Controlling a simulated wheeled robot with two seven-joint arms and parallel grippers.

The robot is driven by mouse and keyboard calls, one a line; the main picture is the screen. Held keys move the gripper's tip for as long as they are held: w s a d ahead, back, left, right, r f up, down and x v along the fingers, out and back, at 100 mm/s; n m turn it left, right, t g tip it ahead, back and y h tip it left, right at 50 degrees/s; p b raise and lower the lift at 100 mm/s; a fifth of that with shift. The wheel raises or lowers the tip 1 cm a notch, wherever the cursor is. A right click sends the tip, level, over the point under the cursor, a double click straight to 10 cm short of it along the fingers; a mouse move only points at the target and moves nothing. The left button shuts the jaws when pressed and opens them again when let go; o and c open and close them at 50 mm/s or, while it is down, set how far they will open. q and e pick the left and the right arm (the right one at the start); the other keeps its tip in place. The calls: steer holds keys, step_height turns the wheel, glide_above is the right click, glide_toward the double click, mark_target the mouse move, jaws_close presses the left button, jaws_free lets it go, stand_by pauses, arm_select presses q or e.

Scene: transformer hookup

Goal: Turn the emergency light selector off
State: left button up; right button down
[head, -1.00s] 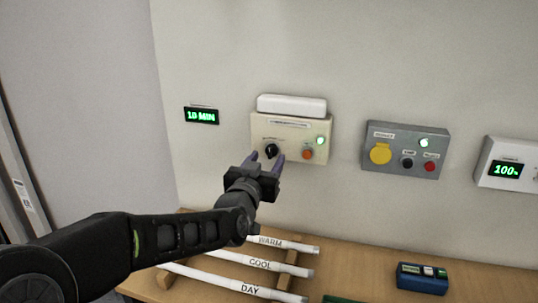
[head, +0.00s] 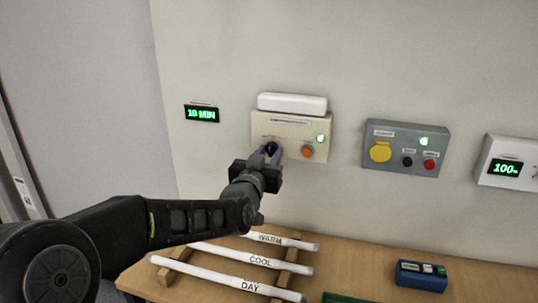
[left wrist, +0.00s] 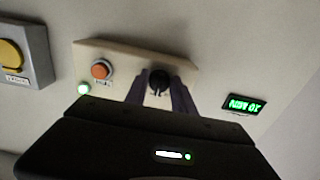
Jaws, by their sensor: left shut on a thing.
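The emergency light unit is a cream box (head: 318,130) on the wall, with a white lamp bar (head: 292,103) on top. Its black selector knob (head: 271,149) is at the lower left of the box, partly hidden by my gripper. An orange button (head: 307,151) and a lit green lamp (head: 321,139) are to its right. My left gripper (head: 270,155) is at the knob, shut on it. In the left wrist view the two fingers flank the black knob (left wrist: 159,80). The knob's pointer direction cannot be made out. My right gripper is not in view.
A display reading 10 MIN (head: 201,115) is left of the box. A grey panel (head: 405,148) with a yellow cover and a white unit reading 100% (head: 507,168) are to the right. Below, a wooden bench (head: 365,275) holds labelled white tubes (head: 240,258) and a blue device (head: 422,276).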

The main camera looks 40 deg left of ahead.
arm_select(q)
jaws_close()
steer(key=shift+f+n+b, duration=0.2)
steer(key=shift+n+b, duration=0.2)
steer(key=shift+b, duration=0.3)
steer(key=n+b, duration=0.3)
steer(key=b, duration=0.1)
steer(key=shift+d+b, duration=0.1)
steer(key=shift+b, duration=0.2)
steer(key=shift+n+b, duration=1)
steer(key=shift+n, duration=0.2)
steer(key=shift+r+n+b, duration=0.15)
steer(key=shift+n+b, duration=0.45)
steer(key=shift+n, duration=0.3)
steer(key=o, duration=0.9)
jaws_free()
steer(key=shift+r, duration=0.1)
